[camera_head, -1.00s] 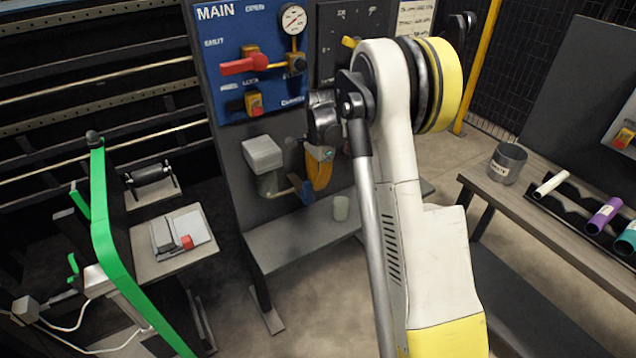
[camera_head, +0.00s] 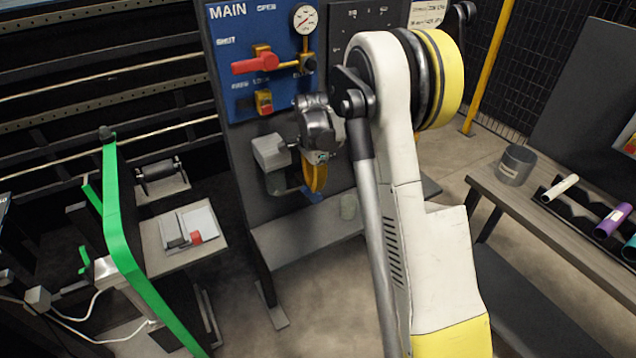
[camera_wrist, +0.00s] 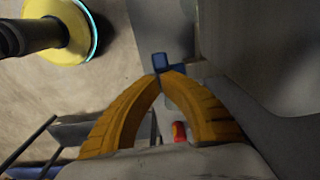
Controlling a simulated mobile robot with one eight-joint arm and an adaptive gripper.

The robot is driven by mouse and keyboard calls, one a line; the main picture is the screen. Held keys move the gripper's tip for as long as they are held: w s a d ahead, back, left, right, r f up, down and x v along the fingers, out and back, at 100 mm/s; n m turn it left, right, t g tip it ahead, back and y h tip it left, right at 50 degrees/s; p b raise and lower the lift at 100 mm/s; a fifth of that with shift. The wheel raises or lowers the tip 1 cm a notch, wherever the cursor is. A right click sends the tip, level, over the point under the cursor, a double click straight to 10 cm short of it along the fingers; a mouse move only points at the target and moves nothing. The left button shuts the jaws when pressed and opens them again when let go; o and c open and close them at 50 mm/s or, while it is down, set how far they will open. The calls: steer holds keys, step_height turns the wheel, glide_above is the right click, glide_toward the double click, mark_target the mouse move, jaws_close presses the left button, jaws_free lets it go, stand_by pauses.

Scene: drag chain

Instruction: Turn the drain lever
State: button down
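The blue drain lever (camera_head: 313,195) is low on the dark panel, beside a grey pipe fitting, and is partly hidden by my fingers. In the wrist view a blue piece of the lever (camera_wrist: 159,61) shows just beyond the fingertips. My gripper (camera_head: 315,188) has orange-yellow curved fingers, seen in front of the panel's lower part. In the wrist view the fingertips of my gripper (camera_wrist: 161,74) come together right at the blue piece. I cannot tell whether they touch or pinch it.
The blue MAIN board (camera_head: 262,60) above carries a red handle (camera_head: 255,64) and a gauge (camera_head: 305,18). A grey box (camera_head: 271,152) sits left of my gripper. A green frame (camera_head: 120,235) and a workbench (camera_head: 545,215) flank the panel.

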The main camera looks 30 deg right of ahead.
steer(key=shift+a+f, duration=0.1)
steer(key=shift+a, duration=0.45)
stand_by(0.4)
